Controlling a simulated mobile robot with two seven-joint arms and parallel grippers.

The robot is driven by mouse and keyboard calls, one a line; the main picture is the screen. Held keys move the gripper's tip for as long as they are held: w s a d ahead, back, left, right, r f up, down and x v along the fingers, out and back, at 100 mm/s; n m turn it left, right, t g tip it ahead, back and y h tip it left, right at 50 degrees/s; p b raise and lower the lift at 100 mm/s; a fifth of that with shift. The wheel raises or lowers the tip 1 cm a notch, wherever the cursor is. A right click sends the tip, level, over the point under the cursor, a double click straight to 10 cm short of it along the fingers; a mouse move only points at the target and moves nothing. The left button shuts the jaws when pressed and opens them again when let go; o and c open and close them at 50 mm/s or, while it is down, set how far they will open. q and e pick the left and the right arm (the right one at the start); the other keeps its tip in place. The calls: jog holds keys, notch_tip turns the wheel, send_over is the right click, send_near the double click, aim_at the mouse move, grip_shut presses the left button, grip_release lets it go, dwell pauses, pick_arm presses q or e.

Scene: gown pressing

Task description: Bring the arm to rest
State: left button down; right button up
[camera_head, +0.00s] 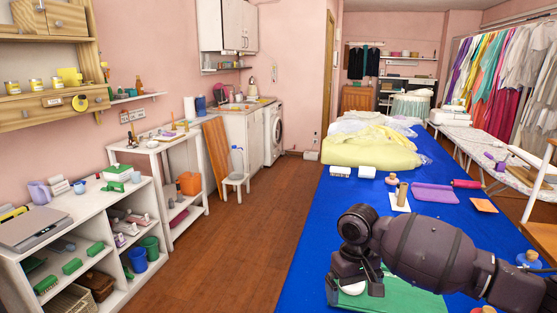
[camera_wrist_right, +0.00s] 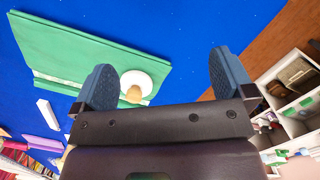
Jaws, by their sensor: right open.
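My right arm reaches in from the right in the head view, over the blue table (camera_head: 300,262). My right gripper (camera_head: 354,290) points down near the table's left side. In the right wrist view my right gripper (camera_wrist_right: 163,75) has its two fingers wide apart with nothing between them. A white round piece with a wooden knob (camera_wrist_right: 136,84) shows beside one finger, over a folded green cloth (camera_wrist_right: 85,50). The green cloth (camera_head: 410,298) is partly hidden by my arm in the head view. My left gripper is not in view.
Pale yellow fabric (camera_head: 365,150) is heaped farther back on the table. A purple cloth (camera_head: 435,193), an orange square (camera_head: 484,205) and small wooden items lie nearer. White shelves (camera_head: 90,240) stand at left, with open wooden floor (camera_head: 235,235) between. An ironing board (camera_head: 478,148) is at right.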

jog(key=s+a+f, duration=0.1)
jog(key=s+f, duration=0.2)
jog(key=s+a+f+n+y, duration=0.1)
jog(key=s+a+f, duration=0.1)
jog(key=s+f, duration=0.1)
jog(key=s+a+f+n+y, duration=0.1)
jog(key=s+f, duration=0.2)
jog(key=s, duration=0.1)
jog(key=shift+s+a+f+t, duration=0.15)
jog(key=shift+a+f+t, duration=0.1)
jog(key=shift+t, duration=0.15)
jog(key=s+f+t+y, duration=0.1)
jog(key=s+f+y, duration=0.15)
jog(key=s, duration=0.45)
jog(key=s+d+r+m+t+h, duration=0.1)
jog(key=s+d+m+t+h, duration=0.3)
jog(key=s+d, duration=1.3)
jog(key=w+a+f+t, duration=0.1)
jog(key=w+f+t, duration=0.5)
jog(key=f, duration=0.4)
jog(key=shift+a+t, duration=0.15)
jog(key=shift+t, duration=0.25)
